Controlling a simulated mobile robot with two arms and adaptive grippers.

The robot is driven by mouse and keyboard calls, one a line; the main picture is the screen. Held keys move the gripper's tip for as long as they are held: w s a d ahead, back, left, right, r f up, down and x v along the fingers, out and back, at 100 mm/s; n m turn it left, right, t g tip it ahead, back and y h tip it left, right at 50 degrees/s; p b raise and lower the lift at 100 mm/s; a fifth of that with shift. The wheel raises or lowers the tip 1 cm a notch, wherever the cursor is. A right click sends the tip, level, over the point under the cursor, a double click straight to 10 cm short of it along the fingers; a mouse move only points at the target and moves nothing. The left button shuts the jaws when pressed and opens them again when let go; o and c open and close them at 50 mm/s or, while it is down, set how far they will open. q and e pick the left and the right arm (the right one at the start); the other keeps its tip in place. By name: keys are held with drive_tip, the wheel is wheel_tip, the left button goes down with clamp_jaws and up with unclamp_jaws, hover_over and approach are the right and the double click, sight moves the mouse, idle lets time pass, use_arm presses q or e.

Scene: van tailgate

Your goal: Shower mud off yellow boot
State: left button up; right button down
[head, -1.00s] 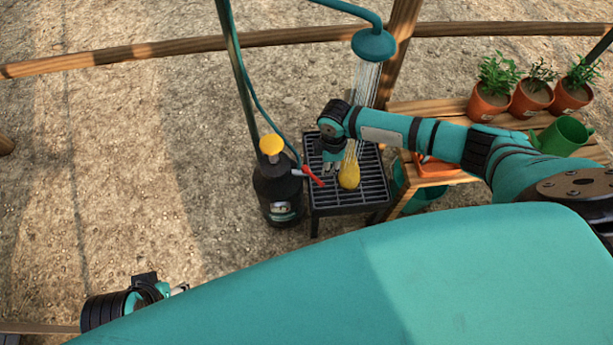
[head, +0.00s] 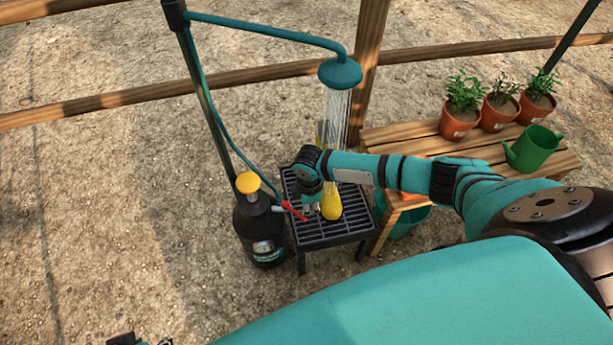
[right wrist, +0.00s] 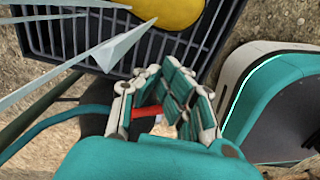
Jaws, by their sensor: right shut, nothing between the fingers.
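The yellow boot (head: 331,204) stands on the black slatted stand (head: 338,240), under water falling from the teal shower head (head: 340,73). The boot looks bright yellow, partly hidden behind my right arm; its edge shows at the top of the right wrist view (right wrist: 165,10). My right gripper (head: 312,208) is shut and empty, just left of the boot and near the red lever (head: 292,210). The lever also shows behind the fingers in the right wrist view (right wrist: 144,112); contact cannot be told. Only a sliver of my left gripper (head: 163,342) shows at the bottom edge.
A black tank (head: 260,232) with a yellow cap stands left of the stand. A wooden bench (head: 405,140) at right holds potted plants (head: 463,105) and a green watering can (head: 532,148). A teal bucket (head: 405,222) is below it. Gravel at left is clear.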

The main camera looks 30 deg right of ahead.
sight(298, 213)
drive_tip(key=shift+a+p, duration=0.45)
drive_tip(key=shift+a, duration=1.45)
drive_tip(key=shift+d, duration=0.15)
drive_tip(key=shift+r+p, duration=0.4)
drive_tip(key=shift+s+d+r+p, duration=0.1)
drive_tip(key=shift+r+p, duration=0.7)
drive_tip(key=shift+p, duration=0.1)
drive_tip(key=shift+d+r+p, duration=0.1)
drive_tip(key=shift+r+p, duration=0.45)
drive_tip(key=shift+p, duration=0.2)
use_arm(q)
wheel_tip(298, 213, down, 18)
drive_tip(key=s+g+p, duration=0.1)
drive_tip(key=p, duration=0.1)
drive_tip(key=shift+s+r+g+p, duration=0.15)
drive_tip(key=shift+s+g+p, duration=0.15)
drive_tip(key=shift+p, duration=0.05)
use_arm(e)
drive_tip(key=shift+d+r, duration=0.15)
drive_tip(key=shift+r, duration=1.05)
